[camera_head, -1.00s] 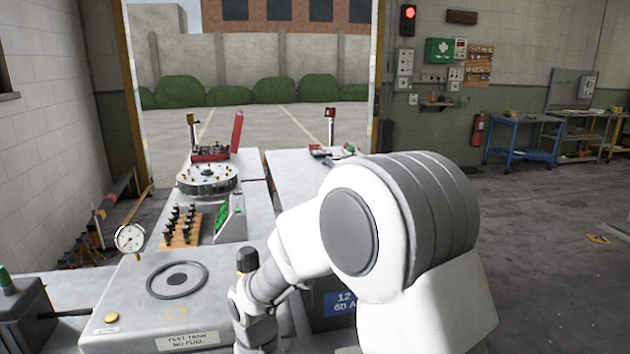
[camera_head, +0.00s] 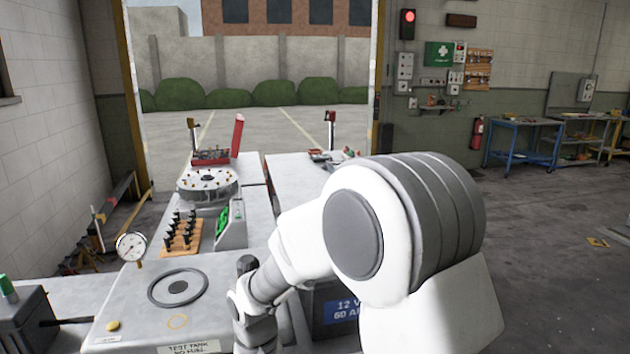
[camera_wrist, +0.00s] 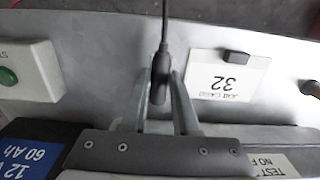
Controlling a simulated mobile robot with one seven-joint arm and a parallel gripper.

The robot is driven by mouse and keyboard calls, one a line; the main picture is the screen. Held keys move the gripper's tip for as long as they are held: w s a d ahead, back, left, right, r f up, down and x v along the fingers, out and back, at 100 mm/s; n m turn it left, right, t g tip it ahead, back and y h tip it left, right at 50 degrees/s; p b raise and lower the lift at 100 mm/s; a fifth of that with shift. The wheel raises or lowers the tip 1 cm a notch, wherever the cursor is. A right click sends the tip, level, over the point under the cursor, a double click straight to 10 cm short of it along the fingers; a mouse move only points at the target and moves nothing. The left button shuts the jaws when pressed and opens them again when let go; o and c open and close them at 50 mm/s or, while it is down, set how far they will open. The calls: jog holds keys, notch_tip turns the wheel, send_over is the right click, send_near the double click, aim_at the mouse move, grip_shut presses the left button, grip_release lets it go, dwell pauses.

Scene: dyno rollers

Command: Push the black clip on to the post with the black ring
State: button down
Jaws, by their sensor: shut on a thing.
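The black clip (camera_wrist: 160,86) with its thin black cable is between the fingers of my gripper (camera_wrist: 163,84) in the wrist view. The gripper is shut on it, and the cable runs up out of the picture. The battery (camera_wrist: 29,150), with a blue "12 V 60 Ah" label, is at the lower left there. In the head view the battery (camera_head: 340,312) is partly hidden behind my arm. I cannot make out the post with the black ring in either view. My gripper is hidden in the head view.
A box with a green button (camera_wrist: 22,75) is left of the clip in the wrist view.

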jog(key=shift+r+p, duration=1.5)
jog(key=shift+r, duration=0.9)
jog(key=shift+d, duration=0.1)
